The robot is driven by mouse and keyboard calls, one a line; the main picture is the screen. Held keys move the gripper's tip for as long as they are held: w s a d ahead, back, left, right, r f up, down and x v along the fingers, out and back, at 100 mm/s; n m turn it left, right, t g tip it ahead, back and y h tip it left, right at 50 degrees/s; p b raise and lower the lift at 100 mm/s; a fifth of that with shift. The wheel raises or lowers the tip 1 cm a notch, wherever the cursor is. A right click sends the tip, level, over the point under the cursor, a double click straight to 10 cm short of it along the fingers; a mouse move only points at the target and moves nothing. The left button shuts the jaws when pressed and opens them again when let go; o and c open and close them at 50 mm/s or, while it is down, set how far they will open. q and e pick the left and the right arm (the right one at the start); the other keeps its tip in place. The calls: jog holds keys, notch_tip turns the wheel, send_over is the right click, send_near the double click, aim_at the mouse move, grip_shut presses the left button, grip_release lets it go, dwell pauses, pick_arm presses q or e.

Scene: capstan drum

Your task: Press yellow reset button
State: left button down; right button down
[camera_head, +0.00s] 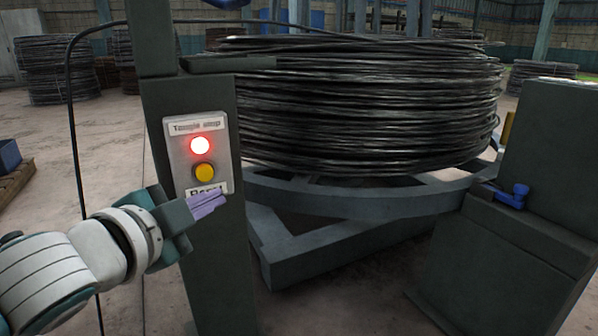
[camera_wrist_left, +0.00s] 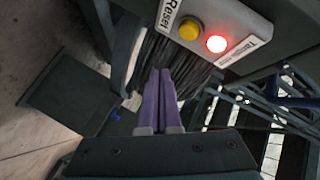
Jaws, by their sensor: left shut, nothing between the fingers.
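The yellow reset button (camera_head: 203,172) sits on a light grey control box (camera_head: 180,154) on a dark green post, below a lit red light (camera_head: 200,145). In the left wrist view the yellow button (camera_wrist_left: 190,29) is near the top, beside the red light (camera_wrist_left: 216,44) and a "Reset" label (camera_wrist_left: 167,17). My left gripper (camera_head: 222,196) is shut and empty, its purple fingers just below and right of the button in the head view, partly covering the label. In the wrist view the fingertips (camera_wrist_left: 160,72) appear apart from the button. My right gripper is not in view.
A large coil of dark wire (camera_head: 365,100) rests on a grey turntable frame (camera_head: 350,205) behind and right of the post (camera_head: 228,270). A dark cabinet (camera_head: 500,255) with a blue handle (camera_head: 518,195) stands at right. A black cable (camera_head: 70,110) arches at left.

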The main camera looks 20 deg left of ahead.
aim_at(204, 173)
pick_arm(q)
jog(key=shift+w+a, duration=0.8)
jog(key=shift+a, duration=0.15)
jog(key=shift+w+a, duration=0.75)
jog(key=shift+a, duration=0.2)
jog(key=shift+w, duration=0.1)
dwell(0.6)
jog(key=shift+w+a, duration=0.2)
jog(key=shift+a, duration=0.1)
jog(key=shift+w+a, duration=0.3)
jog(key=shift+a, duration=0.1)
dwell(0.8)
dwell(0.3)
jog(key=shift+s+d+p, duration=0.3)
jog(key=shift+s+d, duration=0.3)
jog(key=shift+d, duration=0.1)
